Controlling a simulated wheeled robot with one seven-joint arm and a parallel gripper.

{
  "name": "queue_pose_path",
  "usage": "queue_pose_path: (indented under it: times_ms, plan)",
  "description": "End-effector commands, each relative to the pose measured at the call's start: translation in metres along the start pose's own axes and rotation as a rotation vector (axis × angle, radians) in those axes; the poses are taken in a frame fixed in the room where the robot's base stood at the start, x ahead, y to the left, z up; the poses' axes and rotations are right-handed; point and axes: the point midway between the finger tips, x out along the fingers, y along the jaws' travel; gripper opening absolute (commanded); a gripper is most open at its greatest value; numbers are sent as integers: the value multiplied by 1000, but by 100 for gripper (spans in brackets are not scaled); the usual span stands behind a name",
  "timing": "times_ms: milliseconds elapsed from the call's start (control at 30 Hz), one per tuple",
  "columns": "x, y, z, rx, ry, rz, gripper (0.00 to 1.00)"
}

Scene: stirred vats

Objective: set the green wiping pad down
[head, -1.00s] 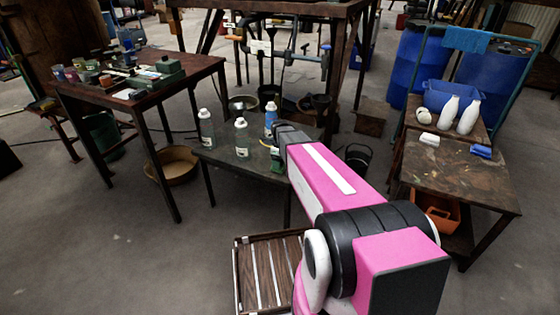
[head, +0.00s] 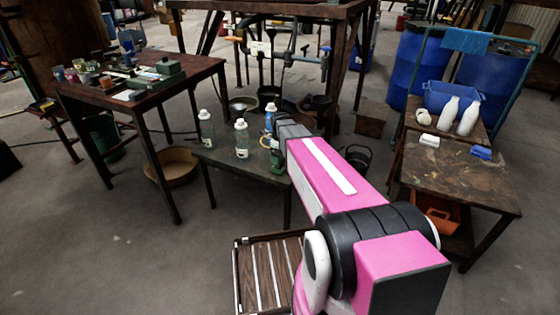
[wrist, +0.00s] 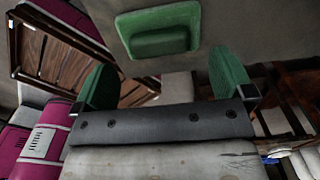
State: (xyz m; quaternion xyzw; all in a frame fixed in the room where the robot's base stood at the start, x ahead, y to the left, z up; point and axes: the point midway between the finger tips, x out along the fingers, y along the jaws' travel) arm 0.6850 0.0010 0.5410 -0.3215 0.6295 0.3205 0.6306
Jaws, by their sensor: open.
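The green wiping pad (wrist: 157,32), with a raised block-like grip on its back, shows at the top of the wrist view against a grey surface. My gripper (wrist: 164,68) has two green fingers spread wide apart, with nothing between them. The pad is beyond the fingertips and apart from them. In the head view my arm hides most of the gripper, near the right end of the low dark table (head: 222,166). A green patch shows there beside my arm; I cannot tell whether it is pad or finger.
White-capped bottles (head: 242,140) stand on the low table, left of my arm. A slatted wooden crate (head: 262,275) is on the floor below. A cluttered table (head: 200,66) stands at left; a brown side table (head: 460,180) with white bottles (head: 468,117) behind it stands at right.

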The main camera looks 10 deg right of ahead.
Motion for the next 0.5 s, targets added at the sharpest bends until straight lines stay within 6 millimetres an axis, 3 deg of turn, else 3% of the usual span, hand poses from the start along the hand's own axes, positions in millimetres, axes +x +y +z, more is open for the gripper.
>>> queue_pose_path:
  times_ms: [200,500]
  plan:
    - [-41,0,0,0,-2,-2,99]
    - [-73,0,0,0,0,0,99]
